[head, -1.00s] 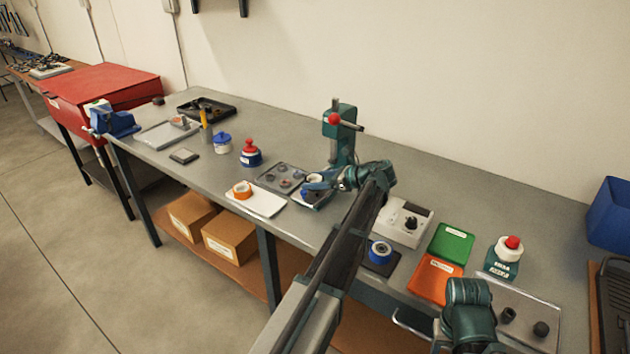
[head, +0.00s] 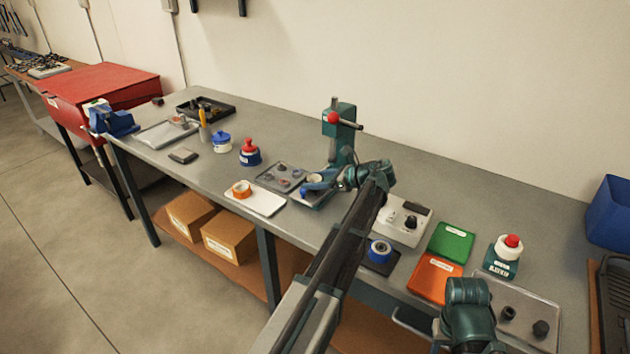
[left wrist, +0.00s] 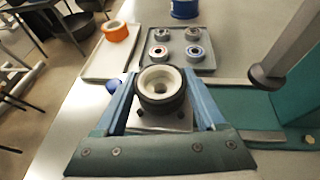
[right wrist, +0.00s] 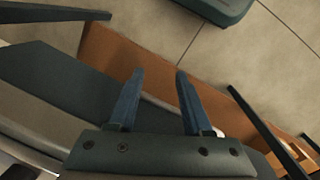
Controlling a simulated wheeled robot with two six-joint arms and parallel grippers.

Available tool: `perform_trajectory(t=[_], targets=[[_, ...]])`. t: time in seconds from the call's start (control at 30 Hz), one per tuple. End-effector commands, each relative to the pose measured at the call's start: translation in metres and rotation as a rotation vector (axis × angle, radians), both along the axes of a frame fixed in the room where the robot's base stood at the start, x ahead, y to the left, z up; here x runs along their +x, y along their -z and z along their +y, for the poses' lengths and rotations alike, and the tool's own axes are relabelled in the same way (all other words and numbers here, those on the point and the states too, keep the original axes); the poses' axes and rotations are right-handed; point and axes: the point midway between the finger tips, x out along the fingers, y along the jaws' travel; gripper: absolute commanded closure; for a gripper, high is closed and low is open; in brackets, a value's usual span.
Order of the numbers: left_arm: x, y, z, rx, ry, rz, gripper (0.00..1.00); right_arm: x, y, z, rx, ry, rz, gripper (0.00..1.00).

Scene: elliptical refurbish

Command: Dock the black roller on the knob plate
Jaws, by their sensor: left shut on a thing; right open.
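My left gripper (left wrist: 160,88) is shut on the black roller (left wrist: 162,82), a dark ring with a cream inside. In the head view my left gripper (head: 318,184) is at the foot of the green press (head: 343,135). A pale box with a black knob (head: 393,228) stands to the right; I cannot tell which thing is the knob plate. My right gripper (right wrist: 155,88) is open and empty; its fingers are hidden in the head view.
An orange ring (head: 241,189) sits on a white tray (head: 266,205). A grey tray (head: 265,180) of small rings is beside the press.

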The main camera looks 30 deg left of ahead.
Motion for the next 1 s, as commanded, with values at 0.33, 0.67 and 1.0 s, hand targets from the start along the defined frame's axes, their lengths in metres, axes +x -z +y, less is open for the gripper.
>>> perform_trajectory(t=[0.33,0.67,1.0], targets=[[0.0,0.002,0.0,0.0,0.0,0.0,0.93,0.0,0.002,0.0,0.0,0.0,0.0,0.5],[0.0,-0.007,0.0,0.0,0.0,0.0,0.93,0.0,-0.007,0.0,0.0,0.0,0.0,0.5],[0.0,-0.013,0.0,0.0,0.0,0.0,0.93,0.0,-0.013,0.0,0.0,0.0,0.0,0.5]])
